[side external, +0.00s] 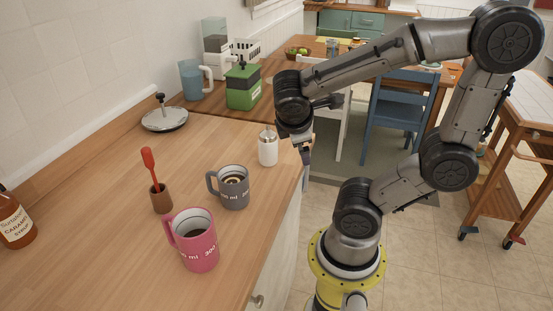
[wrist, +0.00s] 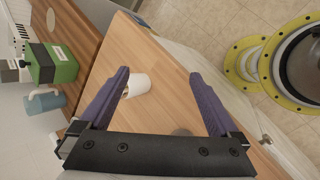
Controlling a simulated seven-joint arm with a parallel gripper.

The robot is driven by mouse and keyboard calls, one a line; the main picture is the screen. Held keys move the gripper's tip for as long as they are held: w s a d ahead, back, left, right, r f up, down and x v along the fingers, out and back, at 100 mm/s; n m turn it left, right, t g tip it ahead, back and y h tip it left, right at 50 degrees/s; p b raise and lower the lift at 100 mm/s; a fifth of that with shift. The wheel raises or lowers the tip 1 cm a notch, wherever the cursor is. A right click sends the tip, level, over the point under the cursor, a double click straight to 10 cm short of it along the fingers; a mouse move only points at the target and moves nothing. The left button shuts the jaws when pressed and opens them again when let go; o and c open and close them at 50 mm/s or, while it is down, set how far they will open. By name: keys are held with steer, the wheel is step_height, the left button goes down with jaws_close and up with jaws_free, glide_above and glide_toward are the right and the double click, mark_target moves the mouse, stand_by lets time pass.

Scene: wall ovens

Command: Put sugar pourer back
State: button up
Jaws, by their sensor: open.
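The white sugar pourer (side external: 268,149) with a metal top stands upright on the wooden counter (side external: 120,150), near its right edge. My gripper (side external: 304,152) is just to the right of it in the side view, pointing down at the counter edge. In the wrist view the gripper (wrist: 160,76) is open with nothing held. The white pourer (wrist: 139,84) shows there between the spread fingers, close to the left finger and partly covered by it. I cannot tell whether that finger touches it.
A grey mug (side external: 234,190), a pink mug (side external: 197,248) and a brown cup with a red utensil (side external: 161,198) stand in front. A lidded metal disc (side external: 164,119), green canister (side external: 243,87) and blue pitcher (side external: 194,80) are behind. Counter left of the pourer is clear.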

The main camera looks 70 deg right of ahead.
steer(key=a+r+m+t+y, duration=0.2)
steer(key=a+m+y, duration=0.1)
steer(key=a, duration=0.3)
steer(key=w+a+r+m+t+y, duration=0.1)
steer(key=a+r+m+t+y, duration=0.1)
steer(key=a, duration=0.5)
steer(key=shift+a+m+t+y, duration=0.3)
steer(key=shift+m+t+y, duration=0.2)
steer(key=shift+y, duration=0.7)
